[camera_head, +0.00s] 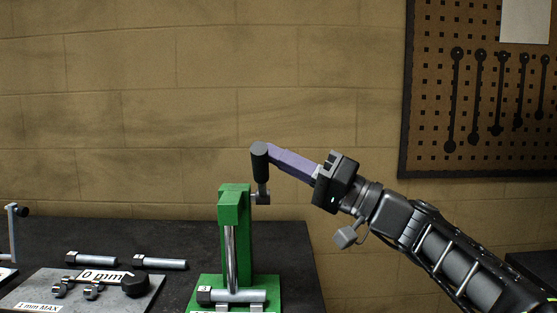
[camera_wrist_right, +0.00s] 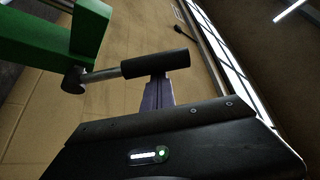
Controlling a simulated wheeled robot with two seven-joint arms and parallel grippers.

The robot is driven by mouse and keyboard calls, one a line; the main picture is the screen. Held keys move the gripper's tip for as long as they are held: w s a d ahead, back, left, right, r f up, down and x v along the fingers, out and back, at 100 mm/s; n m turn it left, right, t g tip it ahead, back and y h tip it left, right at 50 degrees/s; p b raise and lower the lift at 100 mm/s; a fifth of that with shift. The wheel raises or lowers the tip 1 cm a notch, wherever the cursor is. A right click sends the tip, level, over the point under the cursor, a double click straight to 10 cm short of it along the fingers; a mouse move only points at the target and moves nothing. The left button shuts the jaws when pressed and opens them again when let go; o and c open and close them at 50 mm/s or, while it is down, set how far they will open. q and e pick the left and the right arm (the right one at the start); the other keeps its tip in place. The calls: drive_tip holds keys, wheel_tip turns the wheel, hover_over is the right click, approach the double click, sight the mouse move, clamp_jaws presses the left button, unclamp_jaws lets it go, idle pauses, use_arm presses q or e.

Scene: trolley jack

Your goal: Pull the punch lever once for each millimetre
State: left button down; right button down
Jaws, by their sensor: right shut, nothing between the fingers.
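A green press (camera_head: 238,225) stands on the dark bench, with a shaft lying on its base (camera_head: 232,296). Its punch lever, with a black grip (camera_head: 260,158), points upward at the press's right side. The lever grip also shows in the right wrist view (camera_wrist_right: 155,63). My right gripper (camera_head: 272,151) comes in from the right; its purple fingers are shut and empty, with the tips at the grip. I cannot tell if they touch it. The fingers show in the wrist view (camera_wrist_right: 157,92) just by the grip. A gauge plate (camera_head: 80,290) carries a "0 mm" sign (camera_head: 102,276). My left gripper is not in view.
Two loose shafts (camera_head: 90,258) (camera_head: 160,262) lie behind the gauge plate. Another device with a black-knobbed arm (camera_head: 14,212) is cut off at the left edge. A pegboard with several tools (camera_head: 480,95) hangs on the wall at upper right. The air above the bench is mostly clear.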

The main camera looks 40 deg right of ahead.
drive_tip(key=v, duration=0.8)
drive_tip(key=shift+b, duration=0.4)
drive_tip(key=shift+a, duration=0.1)
